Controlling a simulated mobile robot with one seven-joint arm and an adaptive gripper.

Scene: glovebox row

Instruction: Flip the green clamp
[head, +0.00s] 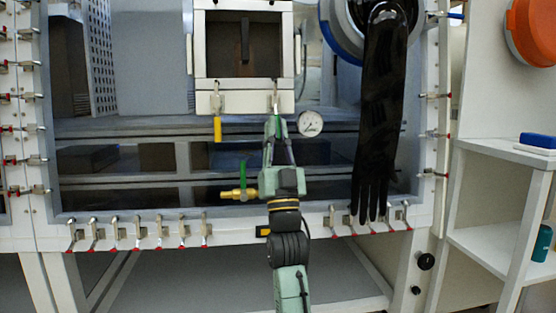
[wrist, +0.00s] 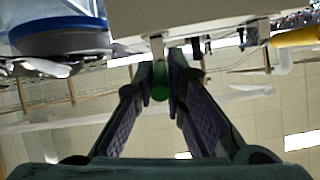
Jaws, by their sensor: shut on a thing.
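The green clamp (wrist: 160,82) shows in the wrist view, its green handle between my fingertips and its metal part running up to the pale box's edge. In the head view its metal upper part (head: 275,101) hangs at the lower right of the small antechamber box (head: 243,102); the handle is mostly hidden by my gripper. My gripper (head: 276,122) points up from below with its fingertips at this handle. In the wrist view my gripper (wrist: 165,85) is shut on the handle.
A yellow-handled clamp (head: 217,128) hangs to the left on the same box. A round gauge (head: 310,123) is close on the right, with a black glove (head: 382,120) beyond. A brass valve with a green lever (head: 242,180) sticks out left of my wrist.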

